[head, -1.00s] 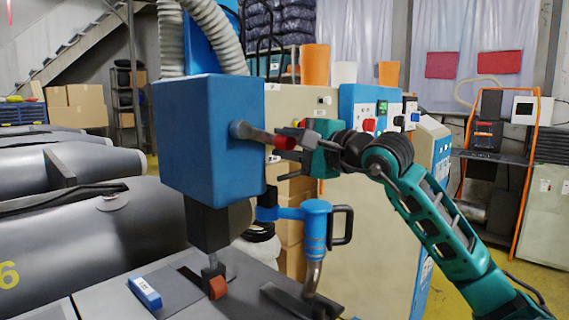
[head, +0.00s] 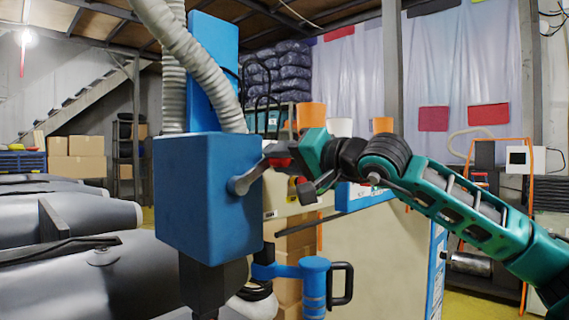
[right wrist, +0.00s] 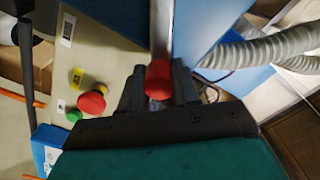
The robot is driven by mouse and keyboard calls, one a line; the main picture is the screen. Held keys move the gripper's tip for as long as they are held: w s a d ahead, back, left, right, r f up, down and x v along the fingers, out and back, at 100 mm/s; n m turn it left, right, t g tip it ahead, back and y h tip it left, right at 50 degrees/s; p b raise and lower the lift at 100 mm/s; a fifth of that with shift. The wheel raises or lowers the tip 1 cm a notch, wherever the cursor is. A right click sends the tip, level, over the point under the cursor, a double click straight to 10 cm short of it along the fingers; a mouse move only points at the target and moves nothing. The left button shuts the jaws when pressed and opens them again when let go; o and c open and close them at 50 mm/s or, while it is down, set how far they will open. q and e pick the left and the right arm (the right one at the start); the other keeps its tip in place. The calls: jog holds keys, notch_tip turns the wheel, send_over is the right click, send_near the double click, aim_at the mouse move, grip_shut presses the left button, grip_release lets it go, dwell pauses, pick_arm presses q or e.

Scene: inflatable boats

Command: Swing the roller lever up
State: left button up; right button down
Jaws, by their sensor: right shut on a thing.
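The roller lever (head: 244,182) is a grey arm on the right face of a blue machine head (head: 200,200). It slants up to the right and ends in a red grip, mostly hidden by the gripper in the head view. In the right wrist view the red grip (right wrist: 159,80) sits between the two dark fingers. My right gripper (head: 284,164) is shut on this red grip; its teal arm comes in from the right. My left gripper is not in view.
Grey hoses (head: 200,55) rise above the machine head. A blue cylinder with a black handle (head: 342,285) stands below right. Grey inflatable tubes (head: 120,275) lie at left. A control cabinet (head: 385,250) stands behind my right arm; its red button (right wrist: 92,103) shows in the wrist view.

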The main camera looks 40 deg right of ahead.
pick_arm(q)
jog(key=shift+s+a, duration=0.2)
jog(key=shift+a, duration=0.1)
pick_arm(e)
jog(key=shift+a+r+n, duration=0.25)
jog(key=shift+r+n, duration=0.15)
jog(key=shift+n, duration=0.2)
jog(key=c, duration=0.8)
grip_release()
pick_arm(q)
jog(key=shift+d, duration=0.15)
pick_arm(e)
jog(key=shift+s, duration=0.1)
